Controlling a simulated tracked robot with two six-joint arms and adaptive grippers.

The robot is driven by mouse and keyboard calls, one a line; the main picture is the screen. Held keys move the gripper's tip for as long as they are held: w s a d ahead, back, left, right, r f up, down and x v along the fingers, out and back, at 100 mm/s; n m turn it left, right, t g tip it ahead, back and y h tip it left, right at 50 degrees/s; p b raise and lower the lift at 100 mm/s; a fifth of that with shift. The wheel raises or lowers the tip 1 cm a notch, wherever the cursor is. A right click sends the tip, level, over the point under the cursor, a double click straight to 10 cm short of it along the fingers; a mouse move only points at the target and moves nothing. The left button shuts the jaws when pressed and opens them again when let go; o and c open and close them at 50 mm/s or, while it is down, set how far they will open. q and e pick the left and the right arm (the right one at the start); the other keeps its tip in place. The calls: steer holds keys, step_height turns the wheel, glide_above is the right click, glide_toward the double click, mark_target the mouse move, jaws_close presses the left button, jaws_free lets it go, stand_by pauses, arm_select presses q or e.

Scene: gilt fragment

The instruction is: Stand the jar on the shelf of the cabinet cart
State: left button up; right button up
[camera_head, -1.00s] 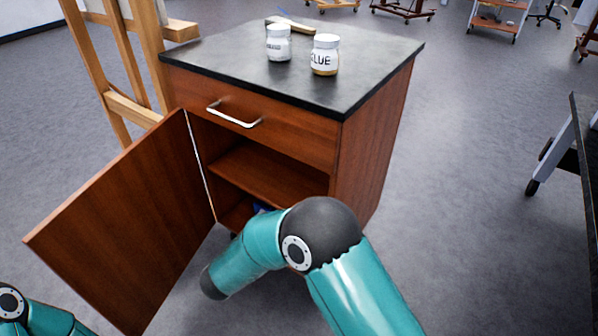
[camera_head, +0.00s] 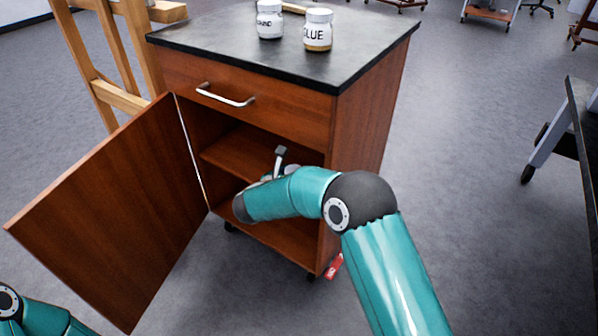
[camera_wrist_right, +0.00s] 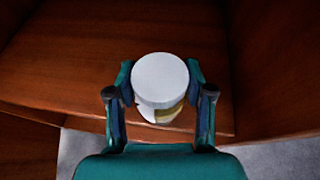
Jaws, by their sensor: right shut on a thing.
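The cabinet cart (camera_head: 362,120) stands ahead with its door (camera_head: 110,215) swung open to the left. Inside, a wooden shelf (camera_head: 232,150) shows above the cart's floor (camera_head: 285,235). My right gripper (camera_head: 277,163) is at the cart's opening, mostly hidden behind my own forearm. In the right wrist view, my right gripper (camera_wrist_right: 160,92) is shut on a jar (camera_wrist_right: 160,77) with a white lid and a bit of yellowish side showing. A wooden board (camera_wrist_right: 90,65) lies behind the jar there; I cannot tell whether they touch. My left gripper is out of view.
A glue jar (camera_head: 318,32) and another white-lidded jar (camera_head: 269,20) stand on the black top. A drawer handle (camera_head: 225,96) juts out above the opening. An easel (camera_head: 120,70) stands at left. A red item (camera_head: 333,266) lies by the cart's right foot.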

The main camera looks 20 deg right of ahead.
steer(key=shift+w+d+b, duration=0.3)
steer(key=shift+w+d, duration=0.85)
steer(key=shift+w+f+b, duration=0.1)
steer(key=shift+f+b, duration=0.25)
steer(key=shift+f, duration=0.45)
steer(key=o, duration=1.4)
